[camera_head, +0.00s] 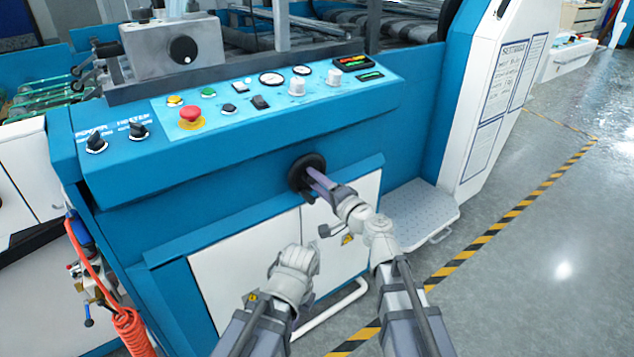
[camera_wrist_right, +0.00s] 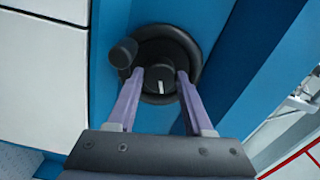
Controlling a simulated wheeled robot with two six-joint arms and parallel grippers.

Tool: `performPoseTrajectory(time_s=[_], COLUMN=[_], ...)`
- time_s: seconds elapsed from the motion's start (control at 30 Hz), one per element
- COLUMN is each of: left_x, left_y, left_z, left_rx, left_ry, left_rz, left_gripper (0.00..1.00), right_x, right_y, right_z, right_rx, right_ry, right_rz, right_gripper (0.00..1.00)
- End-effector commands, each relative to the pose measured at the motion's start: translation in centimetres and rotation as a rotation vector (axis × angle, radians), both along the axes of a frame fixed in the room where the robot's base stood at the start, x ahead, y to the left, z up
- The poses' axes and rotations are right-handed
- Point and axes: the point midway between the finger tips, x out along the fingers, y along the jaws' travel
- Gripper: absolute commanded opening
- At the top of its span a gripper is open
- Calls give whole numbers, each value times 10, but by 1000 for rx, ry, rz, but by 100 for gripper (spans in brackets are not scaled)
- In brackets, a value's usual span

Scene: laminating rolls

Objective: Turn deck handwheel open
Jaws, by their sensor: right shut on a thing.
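The handwheel (camera_head: 298,174) is a black round wheel on the blue front of the machine, below the control panel. In the right wrist view the handwheel (camera_wrist_right: 193,52) shows a side knob at its upper left and a centre hub with a white mark. My right gripper (camera_head: 312,176) reaches it from the front. In the wrist view the purple fingers of my right gripper (camera_wrist_right: 160,78) are closed on the hub, one on each side. My left arm shows at the bottom of the head view, but its gripper fingers do not show.
The sloped control panel (camera_head: 232,112) has a red emergency button (camera_head: 190,116), gauges and knobs. White cabinet doors (camera_head: 245,270) lie below the handwheel. A metal step (camera_head: 415,214) stands to the right. The floor beyond the yellow-black stripe (camera_head: 500,222) is clear.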

Motion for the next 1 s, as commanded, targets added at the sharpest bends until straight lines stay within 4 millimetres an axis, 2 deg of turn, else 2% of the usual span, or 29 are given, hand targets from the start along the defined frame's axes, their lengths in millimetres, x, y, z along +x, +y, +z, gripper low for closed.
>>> performPoseTrajectory(time_s=[0.6, 1.0], left_x=[0, 0], left_y=[0, 0], left_z=[-2, -2], left_rx=[0, 0], left_ry=[0, 0], left_rz=[0, 0], left_gripper=[0, 0], right_x=[-1, -1], right_y=[0, -1], right_z=[-2, -2], right_rx=[-473, -714], right_ry=[-342, -518], right_rz=[2, 3], right_gripper=[0, 0])
